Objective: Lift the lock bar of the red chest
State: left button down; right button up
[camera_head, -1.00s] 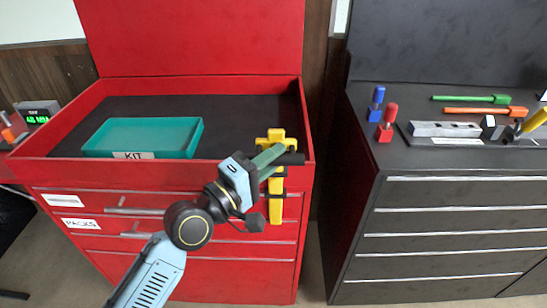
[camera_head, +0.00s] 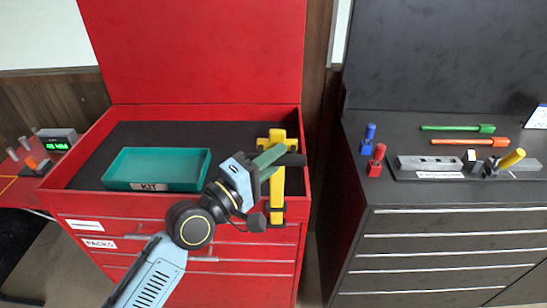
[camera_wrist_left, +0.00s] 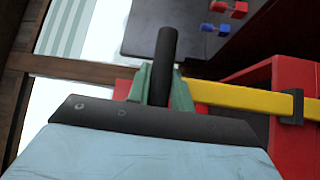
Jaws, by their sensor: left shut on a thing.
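The yellow lock bar (camera_head: 278,190) stands upright at the right end of the red chest's front (camera_head: 180,208). Its lower end is near a dark bracket at the upper drawer level. My left gripper (camera_head: 272,160) has its green fingers shut on the bar's black handle (camera_head: 294,160), which sticks out to the right. In the left wrist view the black handle (camera_wrist_left: 165,60) sits between the green fingers, with the yellow bar (camera_wrist_left: 235,96) running right through a black bracket (camera_wrist_left: 291,107). The gripper hides part of the bar. My right gripper is not in view.
A teal KIT tray (camera_head: 157,170) lies in the chest top. A dark cabinet (camera_head: 440,215) stands to the right across a narrow gap, with red and blue pieces (camera_head: 376,160) and colored tools on it. A small display (camera_head: 57,140) is at far left.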

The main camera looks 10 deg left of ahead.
pick_arm(q)
jog(key=shift+r, duration=0.5)
jog(key=c, duration=1.3)
grip_release()
jog(key=shift+o, duration=0.2)
jog(key=shift+f, duration=0.15)
jog(key=shift+f, duration=0.1)
jog(key=shift+s+a+f, duration=0.1)
jog(key=shift+s+a, duration=0.1)
jog(key=shift+s, duration=0.05)
jog(key=b+v, duration=0.2)
jog(key=v, duration=1)
jog(key=shift+s+a+b, duration=0.25)
jog(key=shift+b, duration=0.05)
